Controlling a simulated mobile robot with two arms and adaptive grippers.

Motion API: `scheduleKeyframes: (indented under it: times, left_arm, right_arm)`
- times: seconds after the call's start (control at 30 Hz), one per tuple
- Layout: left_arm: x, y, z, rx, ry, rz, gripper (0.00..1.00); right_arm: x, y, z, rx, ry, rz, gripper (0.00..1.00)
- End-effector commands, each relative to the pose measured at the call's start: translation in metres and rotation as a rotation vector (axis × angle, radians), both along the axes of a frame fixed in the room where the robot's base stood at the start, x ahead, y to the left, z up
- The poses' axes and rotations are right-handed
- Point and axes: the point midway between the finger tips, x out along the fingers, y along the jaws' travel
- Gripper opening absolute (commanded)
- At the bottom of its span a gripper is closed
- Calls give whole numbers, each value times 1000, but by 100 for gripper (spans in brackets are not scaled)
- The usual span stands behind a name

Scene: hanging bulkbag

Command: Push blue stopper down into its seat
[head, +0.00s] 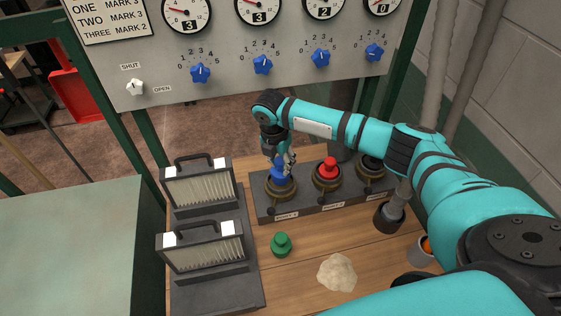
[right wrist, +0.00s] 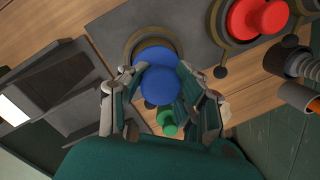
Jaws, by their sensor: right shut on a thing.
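The blue stopper (head: 279,174) is upright at the leftmost brass ring seat (head: 281,188) on the grey block (head: 312,204). In the right wrist view the blue stopper (right wrist: 160,82) shows between the fingers, with the brass ring partly behind it. My right gripper (head: 286,160) is above the block with its fingers around the stopper's knob, shut on it. In the right wrist view the right gripper (right wrist: 164,100) has a finger on each side of the knob. How deep the stopper sits is hard to tell. My left gripper is not in view.
A red stopper (head: 327,168) and a black one (head: 372,163) stand in the other seats. A green stopper (head: 281,245) and a pale lump (head: 337,272) lie on the wooden table. Two filter cartridges (head: 198,182) stand left. A gauge panel (head: 250,50) rises behind.

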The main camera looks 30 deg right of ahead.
Motion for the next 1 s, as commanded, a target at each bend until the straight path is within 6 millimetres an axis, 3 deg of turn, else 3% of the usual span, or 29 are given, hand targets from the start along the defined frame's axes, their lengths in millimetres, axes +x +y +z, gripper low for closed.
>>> scheduleKeyframes:
  times: [1.0]
  left_arm:
    - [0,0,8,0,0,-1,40]
  right_arm:
    - [0,0,-1,0,0,0,0]
